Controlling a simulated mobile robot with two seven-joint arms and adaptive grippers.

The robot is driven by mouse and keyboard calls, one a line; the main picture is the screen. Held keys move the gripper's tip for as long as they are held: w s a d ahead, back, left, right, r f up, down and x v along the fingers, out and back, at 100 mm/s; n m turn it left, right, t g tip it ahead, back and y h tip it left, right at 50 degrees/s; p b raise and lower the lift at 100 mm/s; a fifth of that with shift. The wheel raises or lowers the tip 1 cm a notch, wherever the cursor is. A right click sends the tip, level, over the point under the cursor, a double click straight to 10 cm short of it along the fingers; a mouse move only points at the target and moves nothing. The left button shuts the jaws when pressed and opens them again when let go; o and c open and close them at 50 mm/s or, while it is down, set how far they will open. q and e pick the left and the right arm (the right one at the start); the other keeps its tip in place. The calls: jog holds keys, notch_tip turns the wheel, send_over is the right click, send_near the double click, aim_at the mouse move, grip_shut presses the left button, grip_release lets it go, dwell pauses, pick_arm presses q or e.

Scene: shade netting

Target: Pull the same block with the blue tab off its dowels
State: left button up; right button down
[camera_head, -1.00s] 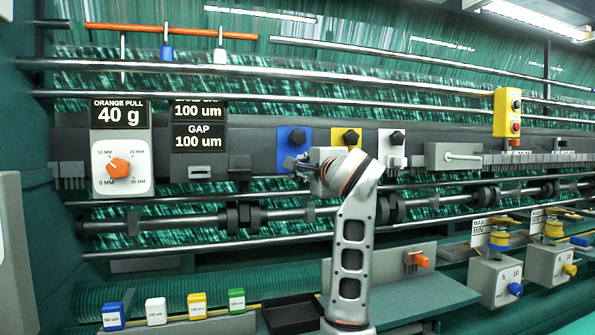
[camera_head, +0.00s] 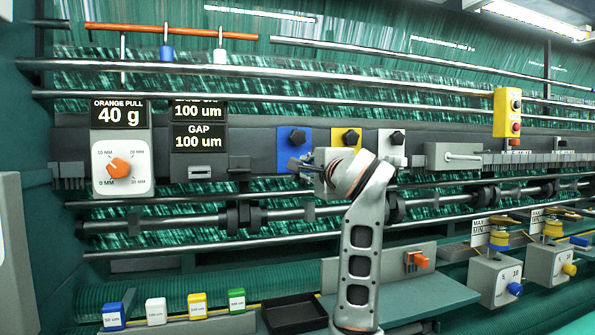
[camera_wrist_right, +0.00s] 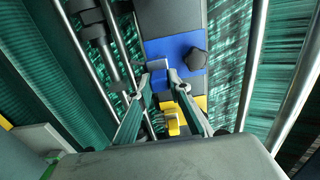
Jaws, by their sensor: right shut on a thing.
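The block with the blue tab (camera_head: 294,137) is a blue piece with a black star knob on the grey beam, left of a yellow one and a white one. It also shows in the right wrist view (camera_wrist_right: 183,46). My right gripper (camera_head: 300,167) is at its lower edge. In the wrist view the fingertips (camera_wrist_right: 164,71) close around a small part there, and the fingers hide most of the contact. I cannot tell whether the block is still seated, and no dowels show. My left gripper is not in view.
The yellow block (camera_head: 346,137) and white block (camera_head: 392,140) are close to the right. A long roller shaft (camera_head: 270,214) runs below the beam. A black tray (camera_head: 293,313) and several small coloured boxes stand on the lower ledge. An orange-handled plate (camera_head: 417,260) is at lower right.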

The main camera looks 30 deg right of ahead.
jog(key=shift+s, duration=0.15)
jog(key=p+v, duration=0.1)
jog(key=v, duration=0.2)
jog(key=shift+s+a, duration=0.15)
jog(key=shift+s, duration=0.2)
